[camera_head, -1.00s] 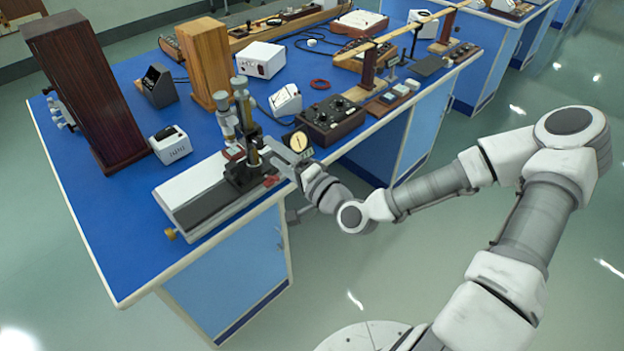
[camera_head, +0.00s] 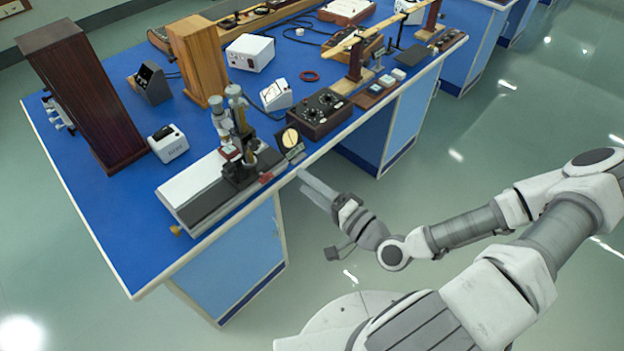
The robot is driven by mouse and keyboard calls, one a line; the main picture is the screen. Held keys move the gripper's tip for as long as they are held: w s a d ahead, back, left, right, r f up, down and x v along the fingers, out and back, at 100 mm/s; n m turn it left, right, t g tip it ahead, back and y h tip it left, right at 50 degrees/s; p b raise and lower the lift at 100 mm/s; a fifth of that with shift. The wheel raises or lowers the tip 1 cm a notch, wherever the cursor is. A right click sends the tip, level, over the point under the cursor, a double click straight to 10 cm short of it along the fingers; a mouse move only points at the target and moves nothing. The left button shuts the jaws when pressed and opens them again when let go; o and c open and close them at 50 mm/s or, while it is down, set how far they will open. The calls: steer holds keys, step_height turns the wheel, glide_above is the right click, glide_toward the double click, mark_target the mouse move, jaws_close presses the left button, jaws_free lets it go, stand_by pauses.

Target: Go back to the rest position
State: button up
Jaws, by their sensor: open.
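My gripper (camera_head: 303,181) is off the front edge of the blue bench, over the floor side, with its grey fingers pointing up and left toward the bench. It is open and holds nothing that I can see. A microscope-like instrument (camera_head: 236,130) on a long white and black base (camera_head: 196,190) stands on the bench near that edge, to the left of my gripper. A round dial gauge (camera_head: 290,138) stands beside it. My fingers appear apart from both.
The blue bench (camera_head: 110,235) carries a dark wooden cabinet (camera_head: 85,95), a lighter wooden block (camera_head: 196,62), a white box (camera_head: 250,52) and a dark knobbed box (camera_head: 323,113). More benches stand at the top right. The green floor (camera_head: 480,150) on the right is clear.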

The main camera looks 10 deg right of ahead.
steer(key=shift+s+d, duration=0.25)
steer(key=shift+s, duration=0.15)
